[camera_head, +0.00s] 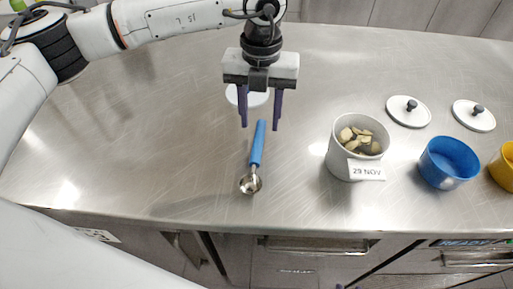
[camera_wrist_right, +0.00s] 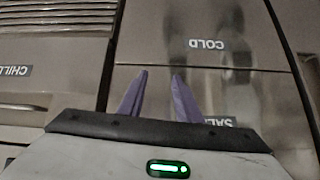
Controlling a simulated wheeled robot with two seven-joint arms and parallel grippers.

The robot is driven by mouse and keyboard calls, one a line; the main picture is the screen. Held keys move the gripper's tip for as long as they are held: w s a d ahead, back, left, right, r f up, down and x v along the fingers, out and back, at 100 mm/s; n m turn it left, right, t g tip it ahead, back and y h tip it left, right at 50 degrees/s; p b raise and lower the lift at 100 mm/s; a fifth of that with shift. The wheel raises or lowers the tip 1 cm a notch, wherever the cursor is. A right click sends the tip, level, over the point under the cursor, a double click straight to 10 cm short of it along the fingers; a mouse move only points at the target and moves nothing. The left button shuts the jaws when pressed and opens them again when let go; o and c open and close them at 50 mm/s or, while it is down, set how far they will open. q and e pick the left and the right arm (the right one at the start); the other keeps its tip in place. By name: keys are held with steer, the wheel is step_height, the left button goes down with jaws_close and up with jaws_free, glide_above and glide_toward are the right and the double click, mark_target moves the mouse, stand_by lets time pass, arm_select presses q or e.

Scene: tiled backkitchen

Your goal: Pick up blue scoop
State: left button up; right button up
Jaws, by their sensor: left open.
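The blue scoop (camera_head: 257,143) lies on the steel counter, its blue handle pointing away and its round metal bowl toward the front edge. My left gripper (camera_head: 261,126) hangs over the far end of the handle, its two purple fingers open and apart on either side of it in the picture. It holds nothing, and I cannot tell its exact height above the handle.
A white tub of pale chunks (camera_head: 341,157), labelled 29 NOV, stands right of the scoop. Farther right are a blue bowl (camera_head: 449,163), a yellow container (camera_head: 504,167) and two white lids (camera_head: 400,115) (camera_head: 473,122). A white round thing (camera_head: 233,96) lies behind my left gripper.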

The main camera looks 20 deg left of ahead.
arm_select(q)
steer(key=shift+f, duration=1.25)
jaws_close()
arm_select(e)
steer(key=shift+w+r, duration=0.3)
steer(key=shift+r, duration=0.1)
arm_select(q)
steer(key=shift+r, duration=0.1)
